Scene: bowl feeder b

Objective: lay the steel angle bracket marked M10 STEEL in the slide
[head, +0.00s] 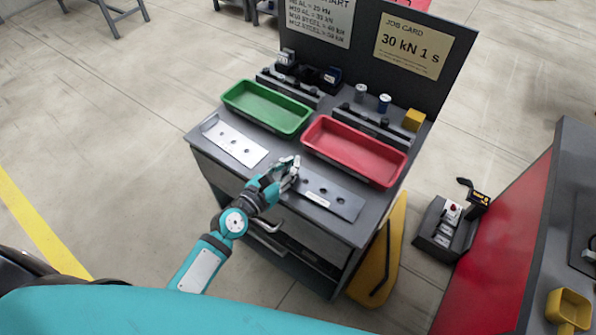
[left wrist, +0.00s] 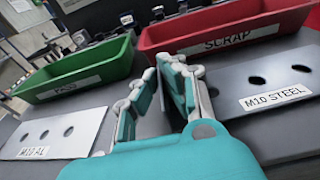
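The steel angle bracket (head: 343,196), a dark grey plate with holes, lies on the bench top in front of the red tray. Its M10 STEEL label (left wrist: 276,97) reads clearly in the left wrist view. My left gripper (head: 291,163) is at the bracket's left end, with its fingers (left wrist: 160,72) a little apart. The fingers partly hide that end; I cannot tell whether they touch it. Two dark fixtures with rails, the left one (head: 291,84) and the right one (head: 372,123), stand behind the trays; I cannot tell which part is the slide. My right gripper is not in view.
A light bracket (head: 235,142) marked AL lies on the left of the bench. A green tray (head: 265,119) and a red tray (left wrist: 228,32) marked SCRAP stand between brackets and fixtures. A dark panel (head: 447,75) with cards rises at the back. A yellow block (head: 414,119) sits back right.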

